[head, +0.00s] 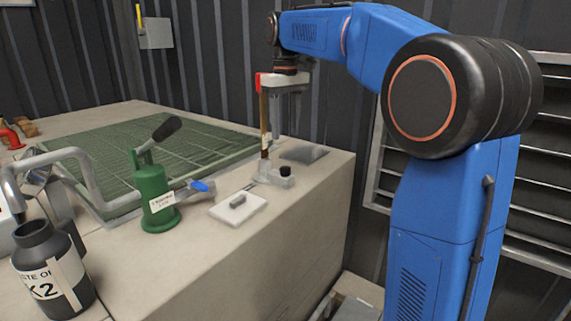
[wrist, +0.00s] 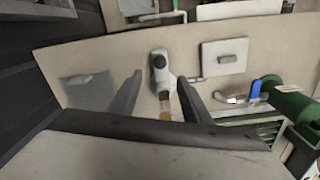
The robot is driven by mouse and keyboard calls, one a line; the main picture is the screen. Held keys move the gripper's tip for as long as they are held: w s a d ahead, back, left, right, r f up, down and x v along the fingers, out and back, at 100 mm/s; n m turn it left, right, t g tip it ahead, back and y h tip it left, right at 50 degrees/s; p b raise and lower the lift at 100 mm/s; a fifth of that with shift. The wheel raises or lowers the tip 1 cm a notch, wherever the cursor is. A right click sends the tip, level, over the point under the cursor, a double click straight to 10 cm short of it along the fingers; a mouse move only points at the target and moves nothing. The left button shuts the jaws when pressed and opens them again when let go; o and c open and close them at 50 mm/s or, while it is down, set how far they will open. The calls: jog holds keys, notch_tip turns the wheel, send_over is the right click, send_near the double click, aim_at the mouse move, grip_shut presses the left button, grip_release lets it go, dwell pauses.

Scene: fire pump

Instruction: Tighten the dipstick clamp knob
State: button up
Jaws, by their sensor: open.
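The clamp is a small pale grey block (head: 272,176) on the beige top near its right edge. Its black knob (head: 285,171) stands up at the right end. A thin upright dipstick (head: 265,125), brown with a pale label band and a red top, rises from the clamp's left end. My gripper (head: 288,103) points down, well above the knob and beside the dipstick's upper part. In the wrist view the gripper (wrist: 160,79) is open and empty, with the clamp and black knob (wrist: 159,62) seen between its fingers. The lower clamp end is partly hidden by the dipstick.
A white plate (head: 228,211) with a grey block lies left of the clamp. A dark grey flat piece (head: 303,154) lies behind it. A green hand pump (head: 152,190), a blue valve lever (head: 201,186), a dark bottle (head: 42,255) and a green grating (head: 110,150) are farther left.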

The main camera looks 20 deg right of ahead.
aim_at(285, 167)
notch_tip(285, 167, down, 12)
jog(key=shift+r, duration=0.2)
dwell(0.4)
jog(key=c, duration=1)
